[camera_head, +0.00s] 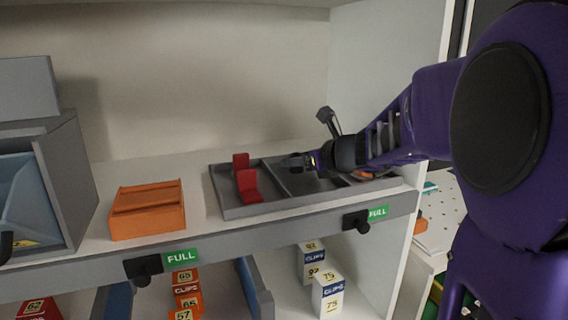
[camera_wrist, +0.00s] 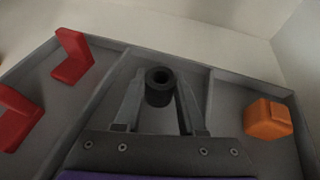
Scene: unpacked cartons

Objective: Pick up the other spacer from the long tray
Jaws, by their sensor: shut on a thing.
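The long grey tray (camera_head: 290,204) lies on the shelf and is split into compartments; its rim and dividers also show in the wrist view (camera_wrist: 211,98). My gripper (camera_head: 296,161) reaches in from the right over the middle compartment. In the wrist view my gripper (camera_wrist: 158,98) is shut on a black, ring-shaped spacer (camera_wrist: 159,86) with a hole through it. The spacer sits between the fingertips with its open end facing up. Whether its bottom touches the tray floor cannot be told. No other spacer shows in the tray.
Two red angled brackets (camera_wrist: 72,56) stand in the left compartment. An orange block (camera_wrist: 268,120) lies in the right compartment. An orange box (camera_head: 147,210) stands left of the tray, with a grey bin (camera_head: 80,160) beyond it. A side wall bounds the shelf at right.

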